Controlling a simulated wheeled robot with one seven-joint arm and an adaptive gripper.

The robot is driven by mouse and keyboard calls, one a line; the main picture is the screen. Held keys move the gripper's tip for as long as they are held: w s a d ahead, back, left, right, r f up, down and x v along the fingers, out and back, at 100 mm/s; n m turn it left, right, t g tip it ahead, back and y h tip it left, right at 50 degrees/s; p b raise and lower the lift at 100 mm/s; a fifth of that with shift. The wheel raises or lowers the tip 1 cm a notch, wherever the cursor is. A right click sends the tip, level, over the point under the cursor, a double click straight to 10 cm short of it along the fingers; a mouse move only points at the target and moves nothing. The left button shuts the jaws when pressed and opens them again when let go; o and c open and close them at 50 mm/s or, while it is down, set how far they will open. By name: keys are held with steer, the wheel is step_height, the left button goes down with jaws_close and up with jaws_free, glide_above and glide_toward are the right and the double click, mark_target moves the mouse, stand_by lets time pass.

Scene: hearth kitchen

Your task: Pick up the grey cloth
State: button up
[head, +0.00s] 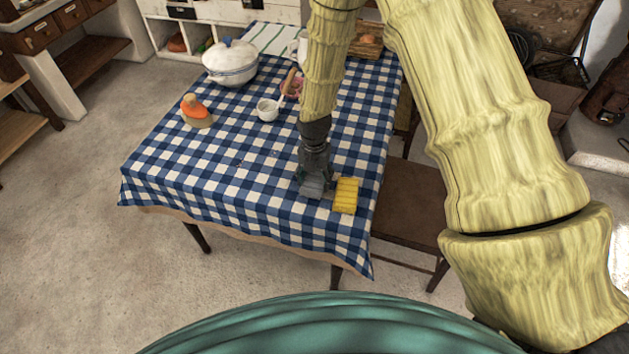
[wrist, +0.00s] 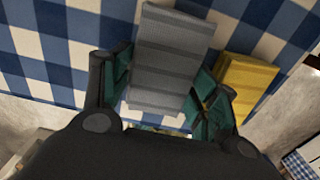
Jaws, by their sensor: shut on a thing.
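The grey cloth (wrist: 172,62) is a folded, ribbed block between the two fingers of my gripper (wrist: 165,95) in the wrist view. The fingers with green pads are closed against its left and right sides. In the head view my gripper (head: 313,186) points down at the near part of the checked table, with the grey cloth (head: 312,188) at its tip. I cannot tell whether the cloth still touches the tabletop.
A yellow folded cloth (head: 346,195) lies close to the right of my gripper on the blue checked tablecloth (head: 230,180). A white lidded pot (head: 231,66), an orange-topped item (head: 195,110) and a small white cup (head: 268,109) stand farther back. The near left tabletop is clear.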

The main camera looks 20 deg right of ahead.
steer(key=shift+r, duration=0.45)
steer(key=shift+s+a+r+b, duration=0.25)
steer(key=shift+s+r+b, duration=0.2)
steer(key=shift+r+b, duration=0.25)
steer(key=s+a+b, duration=0.1)
steer(key=s+a, duration=0.3)
steer(key=s, duration=0.2)
steer(key=s+a+r+b, duration=0.1)
steer(key=s+a+b, duration=0.1)
steer(key=s, duration=0.4)
steer(key=shift+s+a+r, duration=0.3)
steer(key=shift+s+a, duration=0.1)
steer(key=shift+a, duration=0.45)
